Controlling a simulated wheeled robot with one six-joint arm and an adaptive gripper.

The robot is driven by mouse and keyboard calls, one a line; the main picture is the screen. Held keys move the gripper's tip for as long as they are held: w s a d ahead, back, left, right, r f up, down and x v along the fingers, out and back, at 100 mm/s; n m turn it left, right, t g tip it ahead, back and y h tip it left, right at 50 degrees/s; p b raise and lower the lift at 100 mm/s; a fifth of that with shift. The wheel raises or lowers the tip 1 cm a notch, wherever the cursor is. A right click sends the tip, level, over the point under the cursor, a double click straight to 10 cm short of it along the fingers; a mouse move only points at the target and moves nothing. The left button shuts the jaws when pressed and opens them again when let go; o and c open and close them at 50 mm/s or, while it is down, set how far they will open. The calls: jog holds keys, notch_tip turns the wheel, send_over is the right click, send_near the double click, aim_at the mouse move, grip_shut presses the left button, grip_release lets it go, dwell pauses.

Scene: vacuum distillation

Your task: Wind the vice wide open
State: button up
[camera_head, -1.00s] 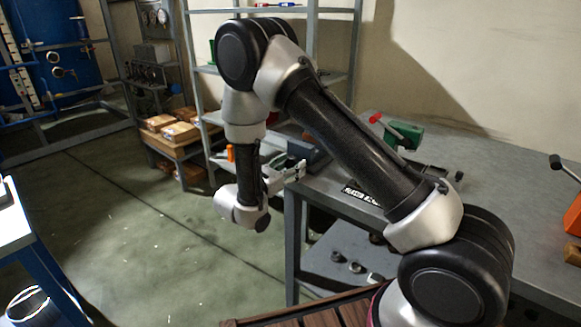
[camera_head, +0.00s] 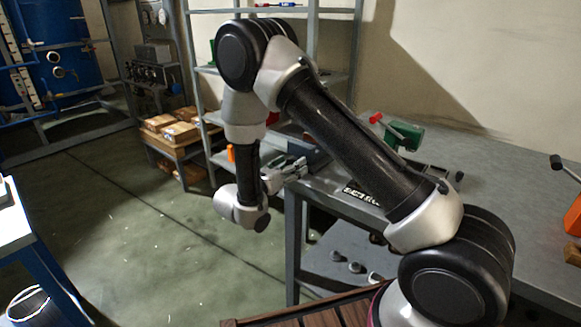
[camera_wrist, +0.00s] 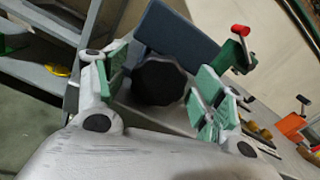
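A dark, scalloped round knob (camera_wrist: 160,80) faces the wrist camera, with a blue-grey block (camera_wrist: 178,38) behind it. They look like parts of the vice, though its jaws and opening cannot be made out. The block also shows in the head view (camera_head: 316,152) at the bench's near left corner. My gripper (camera_head: 287,170) is at that corner. In the wrist view my gripper (camera_wrist: 163,76) is open, its green-padded fingers on either side of the knob. Gaps show between pads and knob; I see no clear contact.
A green device with a red-tipped lever (camera_head: 405,134) stands farther back on the grey bench (camera_head: 480,190). An orange device (camera_head: 573,215) is at the right. Metal shelving (camera_head: 205,70) and boxes (camera_head: 180,131) stand behind. Open floor lies left.

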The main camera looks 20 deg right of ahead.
jog(key=v, duration=1.2)
jog(key=w+d+m, duration=0.1)
jog(key=w+d, duration=0.1)
jog(key=d, duration=0.1)
jog(key=w+d+m, duration=0.1)
jog(key=w+d, duration=0.1)
jog(key=d, duration=0.1)
jog(key=w+d+m, duration=0.1)
jog(key=w+d, duration=0.2)
jog(key=shift+d, duration=0.4)
jog(key=c, duration=1)
